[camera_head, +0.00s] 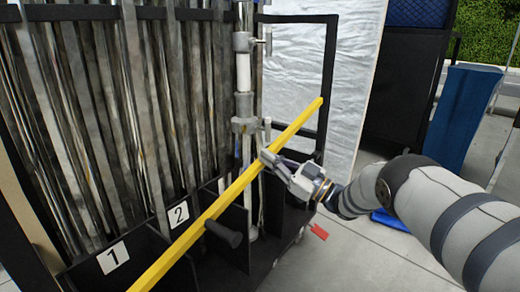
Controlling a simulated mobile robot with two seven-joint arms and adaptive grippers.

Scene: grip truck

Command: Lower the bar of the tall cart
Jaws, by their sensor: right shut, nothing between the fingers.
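The tall cart (328,75) has a black frame and holds many upright metal poles. Its yellow bar (215,207) runs slantwise across the cart's front, from the bottom left up to the right side post. My right gripper (268,158) is at the bar's right part, with its fingers closed and nothing seen between them. Its fingertips overlap the bar in the picture; I cannot tell whether they touch it. My left gripper is not in view.
A thick light metal stand (243,110) rises behind the bar. A silvery sheet (345,90) stands behind the cart. A blue panel (463,120) leans at the right. Grey pavement (335,255) is open at the lower right.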

